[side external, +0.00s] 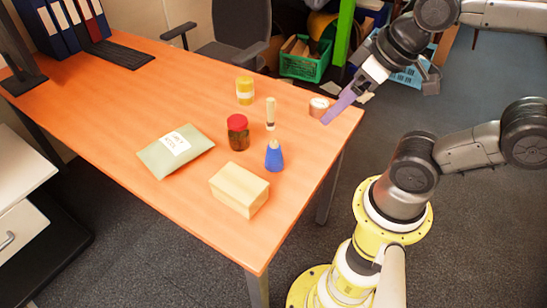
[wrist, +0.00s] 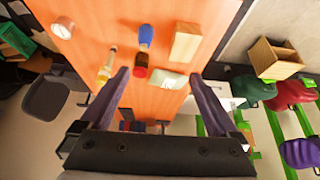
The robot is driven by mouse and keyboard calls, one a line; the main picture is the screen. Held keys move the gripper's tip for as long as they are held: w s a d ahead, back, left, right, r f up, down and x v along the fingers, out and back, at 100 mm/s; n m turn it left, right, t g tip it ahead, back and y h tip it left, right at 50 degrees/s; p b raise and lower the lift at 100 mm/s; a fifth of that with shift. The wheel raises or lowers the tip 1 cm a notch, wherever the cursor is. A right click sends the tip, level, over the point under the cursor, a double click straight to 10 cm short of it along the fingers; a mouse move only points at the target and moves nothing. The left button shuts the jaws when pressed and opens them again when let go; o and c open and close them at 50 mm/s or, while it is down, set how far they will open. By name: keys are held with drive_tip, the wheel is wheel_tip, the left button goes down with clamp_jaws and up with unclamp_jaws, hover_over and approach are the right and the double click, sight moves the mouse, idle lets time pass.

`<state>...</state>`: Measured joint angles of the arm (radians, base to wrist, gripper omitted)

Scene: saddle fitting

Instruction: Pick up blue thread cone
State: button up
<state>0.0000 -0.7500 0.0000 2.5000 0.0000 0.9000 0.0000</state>
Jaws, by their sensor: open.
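In the wrist view the blue thread cone (wrist: 146,36) lies beyond the fingertips, near the top. My gripper (side external: 328,119) is above the desk's right corner, to the right of the cone and apart from it. In the wrist view my gripper (wrist: 160,74) shows two purple fingers spread wide with nothing held between them.
Near the cone are a tan block (side external: 239,190), a red-lidded jar (side external: 238,134), a pale-handled tool (side external: 270,112), a yellow container (side external: 245,91) and a grey-green packet (side external: 176,152). A round tin or roll (side external: 318,106) sits by the right corner.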

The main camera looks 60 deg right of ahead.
drive_tip(key=n+g, duration=0.5)
drive_tip(key=n, duration=1.5)
hover_over(275, 140)
wheel_tip(275, 140, down, 10)
drive_tip(key=f, duration=0.1)
drive_tip(key=shift+m+g, duration=0.3)
drive_tip(key=shift+m, duration=0.1)
wheel_tip(275, 140, down, 11)
drive_tip(key=shift+r, duration=0.1)
drive_tip(key=shift+a+f, duration=0.15)
drive_tip(key=shift+f, duration=1.3)
drive_tip(key=shift+a+f, duration=0.15)
drive_tip(key=shift+f, duration=1.25)
drive_tip(key=shift+c, duration=0.3)
